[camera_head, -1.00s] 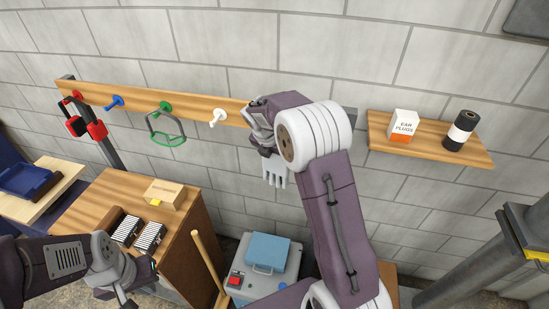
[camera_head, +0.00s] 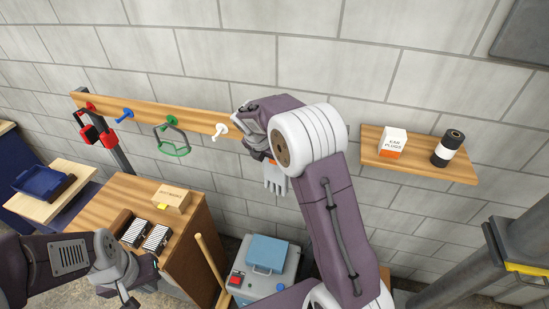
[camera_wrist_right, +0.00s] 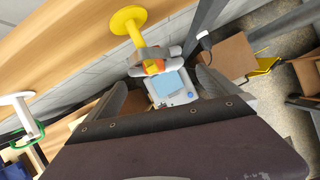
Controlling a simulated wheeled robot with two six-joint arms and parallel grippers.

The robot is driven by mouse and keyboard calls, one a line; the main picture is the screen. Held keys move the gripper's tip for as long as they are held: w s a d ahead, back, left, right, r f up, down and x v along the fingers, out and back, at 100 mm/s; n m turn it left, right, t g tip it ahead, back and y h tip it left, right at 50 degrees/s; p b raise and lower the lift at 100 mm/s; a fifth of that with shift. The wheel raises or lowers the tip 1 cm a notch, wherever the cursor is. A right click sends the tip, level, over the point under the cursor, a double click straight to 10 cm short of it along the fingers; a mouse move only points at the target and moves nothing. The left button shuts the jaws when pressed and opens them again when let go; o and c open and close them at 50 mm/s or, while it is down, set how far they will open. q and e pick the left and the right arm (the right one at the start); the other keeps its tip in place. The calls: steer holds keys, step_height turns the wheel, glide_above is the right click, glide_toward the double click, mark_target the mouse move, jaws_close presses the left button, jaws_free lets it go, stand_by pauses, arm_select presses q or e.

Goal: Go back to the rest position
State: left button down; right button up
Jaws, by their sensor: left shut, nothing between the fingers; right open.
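My right gripper (camera_wrist_right: 166,88) is open, with its two dark fingers apart and nothing held between them. In the head view its fingers are hidden behind my right wrist. Beyond the fingers, a yellow peg (camera_wrist_right: 130,22) sticks out from the board, and a pale glove with an orange cuff (camera_wrist_right: 152,66) hangs at it. The glove (camera_head: 274,180) also shows in the head view, below my right wrist. My left gripper (camera_head: 128,301) is shut and empty at the lower left, low in front of the wooden cabinet.
A wall shelf (camera_head: 415,163) is at right. A grey case (camera_head: 263,270) stands below, beside a wooden pole (camera_head: 211,258).

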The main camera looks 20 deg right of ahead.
steer(key=s+a+f+m+g+y+b, duration=0.1)
steer(key=s+a+f+m+y+b, duration=0.1)
steer(key=s+f+m+b, duration=0.8)
steer(key=s+a+f+m+y+b, duration=0.2)
steer(key=s+a+f+m+b, duration=0.1)
steer(key=s+f+m+b, duration=0.8)
step_height(320, 180, down, 5)
steer(key=s+m, duration=0.2)
steer(key=m, duration=0.2)
steer(key=shift+s+a+m+g+b, duration=0.3)
steer(key=shift+s+g, duration=0.1)
steer(key=shift+r, duration=0.1)
